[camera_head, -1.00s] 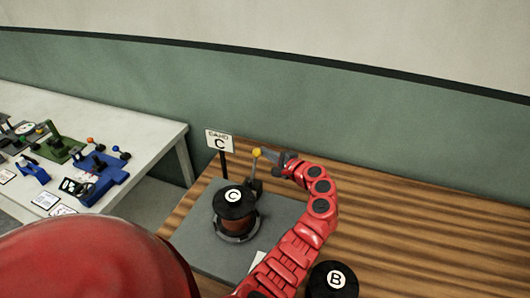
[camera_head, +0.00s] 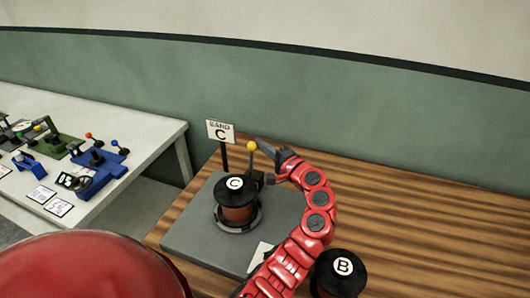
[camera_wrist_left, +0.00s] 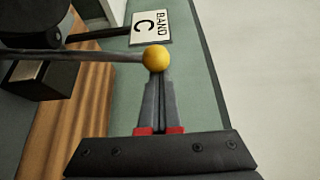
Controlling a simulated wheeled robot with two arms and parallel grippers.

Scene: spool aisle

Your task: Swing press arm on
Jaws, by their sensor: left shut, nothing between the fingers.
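The press arm is a thin dark lever (camera_head: 251,163) with a yellow ball knob (camera_head: 252,146), standing nearly upright behind the spool marked C (camera_head: 236,195). My left gripper (camera_head: 262,145) is shut and empty, just right of the knob. In the left wrist view the yellow knob (camera_wrist_left: 156,58) lies at the tips of the shut fingers (camera_wrist_left: 157,85) and overlaps them. They look in contact or very close. The lever rod (camera_wrist_left: 80,56) runs left from the knob there. The spool sits on a grey base plate (camera_head: 190,235). My right gripper is not in view.
A "BAND C" sign (camera_head: 220,132) stands on a post left of the lever. A spool marked B (camera_head: 340,275) stands at the front right, close to my arm. A white table (camera_head: 150,140) with several small devices is at left. The striped tabletop (camera_head: 430,215) is clear at right.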

